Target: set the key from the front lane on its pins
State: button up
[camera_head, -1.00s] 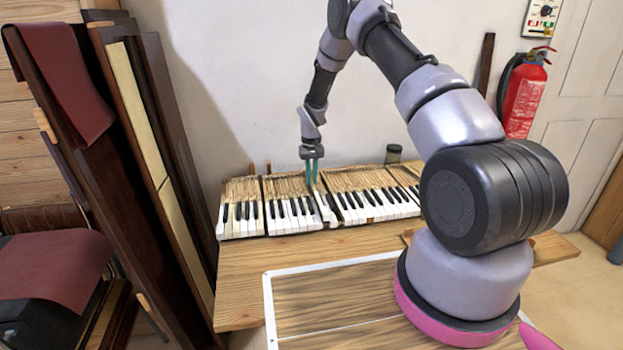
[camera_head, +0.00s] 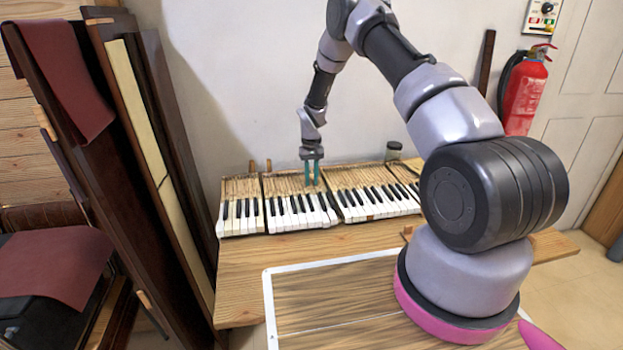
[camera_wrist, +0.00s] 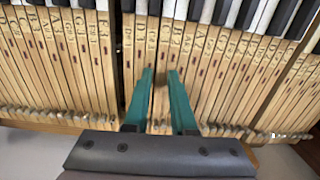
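The pins under the keys are hidden.
The keyboard sections rest on a wooden bench (camera_head: 250,275). A dark-lidded jar (camera_head: 394,151) stands behind the keys at the right. Dark tall panels (camera_head: 165,150) lean at the left. A white-edged board (camera_head: 340,292) lies in front, with clear surface.

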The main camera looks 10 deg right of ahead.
jog(key=shift+r, duration=0.2)
dwell(0.5)
jog(key=shift+r, duration=0.95)
jog(key=o, duration=0.6)
jog(key=shift+c, duration=0.2)
jog(key=shift+r, duration=2.45)
